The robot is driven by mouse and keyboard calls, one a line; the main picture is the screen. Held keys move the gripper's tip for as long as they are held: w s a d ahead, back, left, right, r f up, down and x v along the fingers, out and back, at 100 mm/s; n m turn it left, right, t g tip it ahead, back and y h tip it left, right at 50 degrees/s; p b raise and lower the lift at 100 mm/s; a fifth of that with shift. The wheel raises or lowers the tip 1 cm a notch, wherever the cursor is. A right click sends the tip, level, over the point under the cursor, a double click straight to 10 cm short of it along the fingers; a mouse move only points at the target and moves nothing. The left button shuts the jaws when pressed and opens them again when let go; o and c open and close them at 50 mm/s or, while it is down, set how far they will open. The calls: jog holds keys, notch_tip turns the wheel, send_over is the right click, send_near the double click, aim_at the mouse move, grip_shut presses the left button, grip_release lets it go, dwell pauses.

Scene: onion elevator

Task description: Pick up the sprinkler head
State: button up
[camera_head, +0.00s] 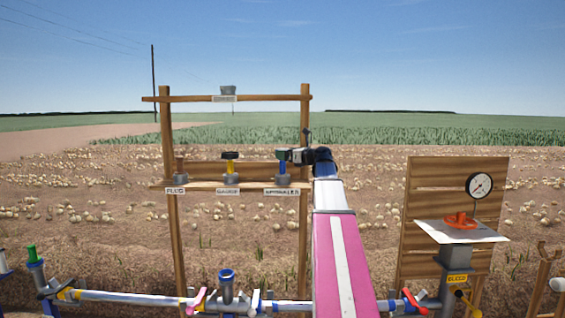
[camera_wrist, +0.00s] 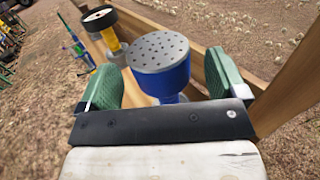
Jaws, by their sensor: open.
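The sprinkler head (camera_wrist: 160,62) has a grey perforated round top and a blue body. In the wrist view it stands between the two green finger pads of my gripper (camera_wrist: 168,86), which is open. A gap shows on each side of it, and its lower part is hidden behind the gripper's dark front plate. In the head view, the sprinkler head's blue body (camera_head: 282,168) stands on the right of the wooden shelf, above a label. My gripper (camera_head: 283,155) is at its top there, and the arm comes in from the right.
A black-topped yellow fitting (camera_head: 230,166) stands left on the same shelf; it also shows in the wrist view (camera_wrist: 105,36). A wooden post (camera_head: 304,120) rises close to my gripper. A pipe (camera_head: 130,297) runs low in front. A gauge board (camera_head: 420,200) stands at right.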

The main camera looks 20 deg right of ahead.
jog(key=x, duration=0.2)
jog(key=shift+w+a, duration=0.15)
jog(key=shift+w, duration=0.05)
jog(key=shift+c, duration=0.3)
jog(key=c, duration=1.1)
